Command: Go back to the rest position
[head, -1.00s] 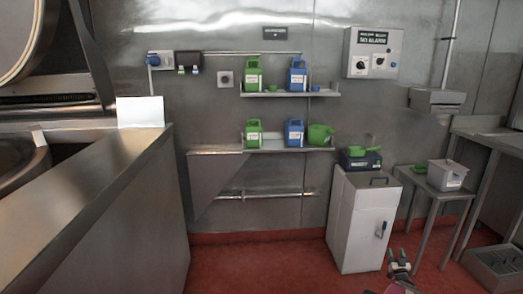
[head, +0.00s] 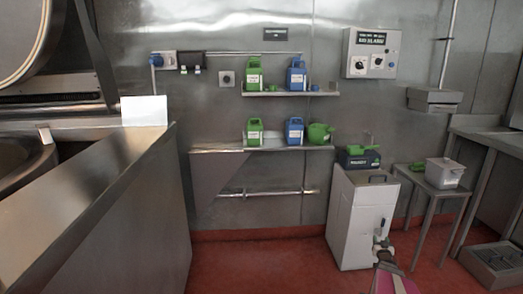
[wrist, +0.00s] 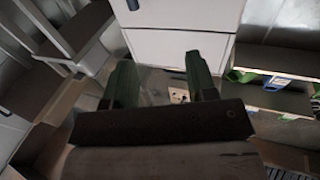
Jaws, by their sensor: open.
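My gripper (head: 382,238) is low at the right of the head view, in front of the white cabinet (head: 356,215). In the wrist view my gripper (wrist: 162,78) shows two green fingers spread apart with nothing between them. The cabinet's pale front (wrist: 180,52) lies beyond the fingertips. I cannot tell the exact gap to the cabinet.
A scale (head: 358,159) with a green item on it stands on the cabinet. A side table (head: 436,186) at the right holds a pale tub (head: 444,172). Wall shelves carry green and blue containers. A long steel counter (head: 95,195) fills the left. Red floor lies clear between.

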